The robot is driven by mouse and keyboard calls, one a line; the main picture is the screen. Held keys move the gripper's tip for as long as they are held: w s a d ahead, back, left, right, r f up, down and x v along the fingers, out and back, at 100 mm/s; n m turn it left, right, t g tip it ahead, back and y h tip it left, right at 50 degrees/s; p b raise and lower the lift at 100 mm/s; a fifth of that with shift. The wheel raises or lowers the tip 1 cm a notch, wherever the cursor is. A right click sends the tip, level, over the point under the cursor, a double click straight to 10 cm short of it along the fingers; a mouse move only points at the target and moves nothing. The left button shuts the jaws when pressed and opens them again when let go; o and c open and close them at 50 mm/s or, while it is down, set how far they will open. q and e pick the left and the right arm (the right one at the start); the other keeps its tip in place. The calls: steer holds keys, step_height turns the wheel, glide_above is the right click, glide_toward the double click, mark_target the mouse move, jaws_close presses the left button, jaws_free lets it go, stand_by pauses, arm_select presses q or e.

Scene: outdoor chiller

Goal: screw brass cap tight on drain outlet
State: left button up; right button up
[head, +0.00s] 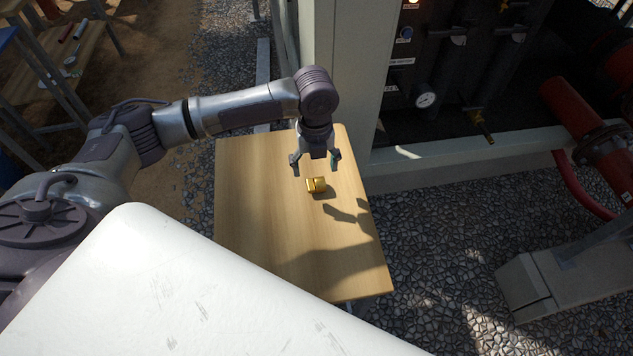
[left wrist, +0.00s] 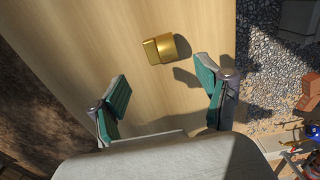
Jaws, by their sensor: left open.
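The brass cap (head: 316,185) lies on the wooden table (head: 260,245), a short way in from the table's far edge. It also shows in the left wrist view (left wrist: 160,48), on bare wood ahead of the fingers. My left gripper (head: 315,161) is open and empty above the table, close to the cap and apart from it. Its green-padded fingers (left wrist: 165,95) are spread wide in the left wrist view. A brass drain outlet (head: 481,125) seems to stick out low on the dark chiller panel at the right. My right gripper is in neither view.
The chiller's pale frame post (head: 340,90) stands just behind the table. A gauge (head: 425,100) and valves sit on the panel. Red pipes (head: 590,140) run at the far right. Another table (head: 60,60) stands at the far left. The table's front half is clear.

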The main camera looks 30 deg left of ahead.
mark_target(316, 180)
arm_select(q)
steer(key=shift+w+a+f+p, duration=0.15)
steer(key=shift+f+p, duration=0.1)
steer(key=shift+f, duration=1.3)
steer(key=shift+w+d+f+p, duration=0.1)
steer(key=shift+f+p, duration=0.15)
steer(key=shift+f, duration=1.25)
steer(key=c, duration=1.3)
steer(key=shift+r, duration=0.15)
steer(key=r, duration=0.4)
steer(key=shift+s+r+b, duration=0.1)
steer(key=shift+s+b, duration=0.2)
steer(key=shift+b, duration=0.1)
steer(key=s+d+r, duration=0.1)
steer(key=s+r, duration=0.1)
steer(key=s, duration=0.1)
steer(key=s+d+r, duration=0.1)
steer(key=s+r, duration=0.1)
steer(key=s, duration=0.2)
steer(key=s+d+r, duration=0.2)
steer(key=s, duration=0.1)
steer(key=shift+s+d+r+b, duration=0.1)
steer(key=shift+s+r+b, duration=0.1)
steer(key=shift+r+b, duration=0.1)
steer(key=o, duration=0.6)
jaws_close()
